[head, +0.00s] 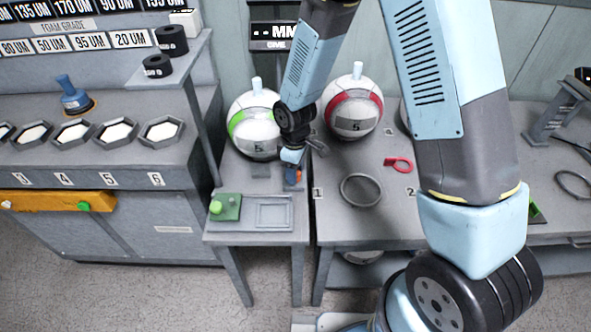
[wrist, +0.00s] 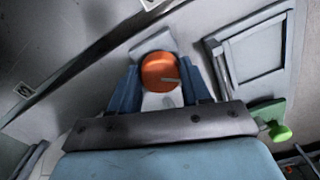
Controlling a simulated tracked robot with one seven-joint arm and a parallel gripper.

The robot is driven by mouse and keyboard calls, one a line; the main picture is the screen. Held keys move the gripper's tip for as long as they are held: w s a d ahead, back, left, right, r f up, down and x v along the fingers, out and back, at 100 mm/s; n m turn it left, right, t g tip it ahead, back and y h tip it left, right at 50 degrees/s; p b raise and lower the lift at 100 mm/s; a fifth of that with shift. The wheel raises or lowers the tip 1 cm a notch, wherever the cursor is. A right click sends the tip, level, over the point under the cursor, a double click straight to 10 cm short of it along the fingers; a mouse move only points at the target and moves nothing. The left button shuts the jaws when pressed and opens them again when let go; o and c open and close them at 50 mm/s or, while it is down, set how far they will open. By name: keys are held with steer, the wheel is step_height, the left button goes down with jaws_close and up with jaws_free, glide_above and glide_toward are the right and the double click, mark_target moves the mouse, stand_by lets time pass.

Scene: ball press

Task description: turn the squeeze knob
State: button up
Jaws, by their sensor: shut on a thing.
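The squeeze knob is a round orange knob (wrist: 158,70) with a pale pointer mark toward its right side in the wrist view. It sits on a grey mount on the table. My gripper (wrist: 160,82) has its two blue fingers on either side of the knob, shut on it. In the head view my gripper (head: 293,168) points down at the left table, and only a bit of orange (head: 298,176) shows beside it. The fingers' contact points are partly hidden.
A green button panel (head: 228,208) and a square recessed tray (head: 274,213) lie just in front. A green-striped ball (head: 243,140) and a red-striped ball (head: 354,108) stand behind. A red ring tool (head: 400,164) and grey ring (head: 361,190) lie right.

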steer(key=m, duration=0.7)
steer(key=shift+a, duration=0.1)
stand_by(0.5)
steer(key=o, duration=1.1)
steer(key=shift+c, duration=0.2)
steer(key=shift+r, duration=0.1)
step_height(320, 180, up, 14)
steer(key=shift+f, duration=0.25)
